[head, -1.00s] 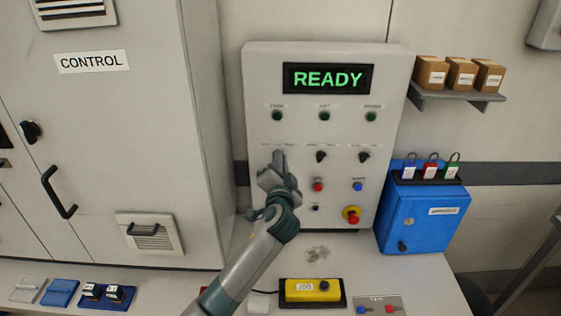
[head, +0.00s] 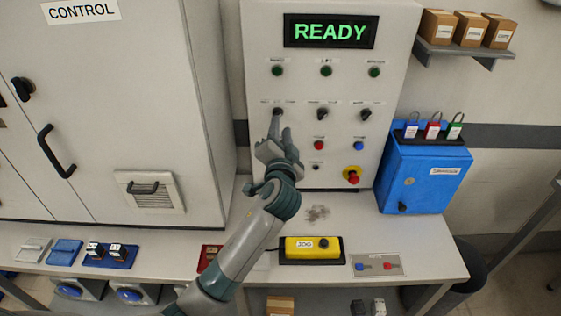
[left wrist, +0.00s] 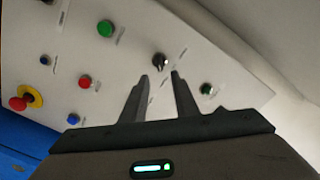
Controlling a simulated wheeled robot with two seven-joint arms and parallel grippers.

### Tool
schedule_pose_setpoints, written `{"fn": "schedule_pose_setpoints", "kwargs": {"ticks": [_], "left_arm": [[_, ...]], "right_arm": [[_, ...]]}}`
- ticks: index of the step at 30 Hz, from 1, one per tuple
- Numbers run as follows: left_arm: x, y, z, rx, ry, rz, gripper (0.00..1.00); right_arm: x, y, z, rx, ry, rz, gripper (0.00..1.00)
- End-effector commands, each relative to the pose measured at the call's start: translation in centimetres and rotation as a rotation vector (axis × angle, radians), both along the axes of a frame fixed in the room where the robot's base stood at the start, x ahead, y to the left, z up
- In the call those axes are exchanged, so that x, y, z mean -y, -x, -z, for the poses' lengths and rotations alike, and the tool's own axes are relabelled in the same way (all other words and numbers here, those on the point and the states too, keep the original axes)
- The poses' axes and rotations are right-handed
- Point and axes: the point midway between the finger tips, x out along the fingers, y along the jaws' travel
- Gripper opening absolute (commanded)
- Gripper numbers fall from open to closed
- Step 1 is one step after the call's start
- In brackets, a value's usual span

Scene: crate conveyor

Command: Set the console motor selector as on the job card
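The grey console panel (head: 400,75) stands upright with a lit READY display (head: 330,32). A row of three black selectors crosses its middle: left (head: 277,111), centre (head: 322,114) and right (head: 365,114). Their labels are too small to read, so I cannot tell which is the motor selector. My left gripper (head: 279,128) is just below the left selector, which is uncovered. In the left wrist view the two fingers (left wrist: 159,76) are apart and empty, with a black selector knob (left wrist: 159,60) just beyond the tips. No readable job card shows. My right gripper is out of view.
Below the selectors are a red button (head: 319,145), a blue button (head: 359,146) and a red emergency stop (head: 352,177). A yellow JOG box (head: 312,250) lies on the bench. A blue box (head: 425,185) stands at right, a control cabinet (head: 190,90) at left.

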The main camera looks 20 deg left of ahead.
Motion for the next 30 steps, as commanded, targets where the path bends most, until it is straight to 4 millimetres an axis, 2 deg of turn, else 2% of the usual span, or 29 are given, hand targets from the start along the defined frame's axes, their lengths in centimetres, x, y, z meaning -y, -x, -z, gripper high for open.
{"fn": "schedule_pose_setpoints", "kwargs": {"ticks": [1, 9, 15, 21, 30], "left_arm": [[0.4, 1.1, 0.4, 0.002, 0.004, 0.002, 0.27], [1.9, 6.4, 0.3, 0.001, 0.004, 0.001, 0.27], [2.8, 9.5, 0.2, 0.0, 0.003, 0.001, 0.27], [3.2, 11.0, 0.1, 0.0, 0.001, 0.001, 0.27], [3.3, 11.3, 0.0, 0.0, 0.0, 0.0, 0.27]], "right_arm": [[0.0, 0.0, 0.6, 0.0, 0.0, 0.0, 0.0], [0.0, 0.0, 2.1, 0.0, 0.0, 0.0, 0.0], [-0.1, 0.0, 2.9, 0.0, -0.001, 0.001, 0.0], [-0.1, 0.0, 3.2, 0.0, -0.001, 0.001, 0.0], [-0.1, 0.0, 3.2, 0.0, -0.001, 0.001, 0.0]]}}
